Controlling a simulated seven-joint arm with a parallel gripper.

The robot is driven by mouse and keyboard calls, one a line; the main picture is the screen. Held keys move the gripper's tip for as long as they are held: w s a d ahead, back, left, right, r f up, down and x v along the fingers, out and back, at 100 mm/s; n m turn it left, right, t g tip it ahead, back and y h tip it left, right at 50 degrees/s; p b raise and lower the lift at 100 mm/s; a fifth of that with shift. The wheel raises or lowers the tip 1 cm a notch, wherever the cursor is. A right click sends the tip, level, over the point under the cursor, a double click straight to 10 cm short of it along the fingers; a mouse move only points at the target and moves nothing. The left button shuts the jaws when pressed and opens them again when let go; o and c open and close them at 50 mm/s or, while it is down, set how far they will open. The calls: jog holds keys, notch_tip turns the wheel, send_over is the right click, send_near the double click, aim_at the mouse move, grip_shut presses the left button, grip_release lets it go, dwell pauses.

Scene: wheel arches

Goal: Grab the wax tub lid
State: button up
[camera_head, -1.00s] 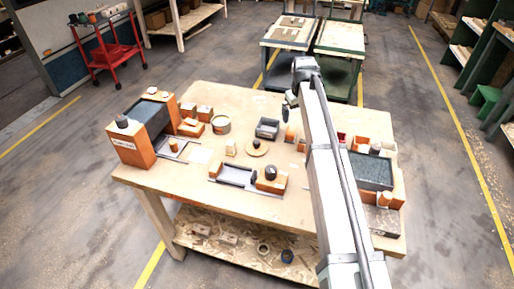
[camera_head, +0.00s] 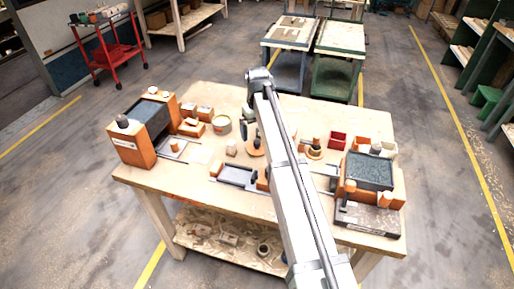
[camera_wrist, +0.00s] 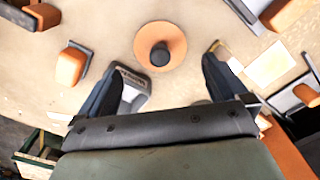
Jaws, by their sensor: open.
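The wax tub lid appears to be the flat round tan-orange disc with a dark knob in the wrist view (camera_wrist: 177,38), lying on the workbench. In the head view it shows partly behind my arm as a tan disc (camera_head: 252,152). My gripper (camera_wrist: 172,74) is open and empty, its two fingers spread to either side below the lid in the wrist view, apart from the knob. In the head view my gripper (camera_head: 246,127) hangs above the bench just behind the lid.
A grey channel fixture (camera_head: 236,176) sits in front of the lid. Orange-and-dark machines stand at the left (camera_head: 130,146) and right (camera_head: 369,170). A red bin (camera_head: 337,140) is at the back right.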

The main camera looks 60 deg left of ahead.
aim_at(257, 141)
jog(key=shift+a+f, duration=0.2)
jog(key=shift+f, duration=3.4)
jog(key=shift+c, duration=0.4)
jog(key=c, duration=0.7)
jog(key=shift+r, duration=0.1)
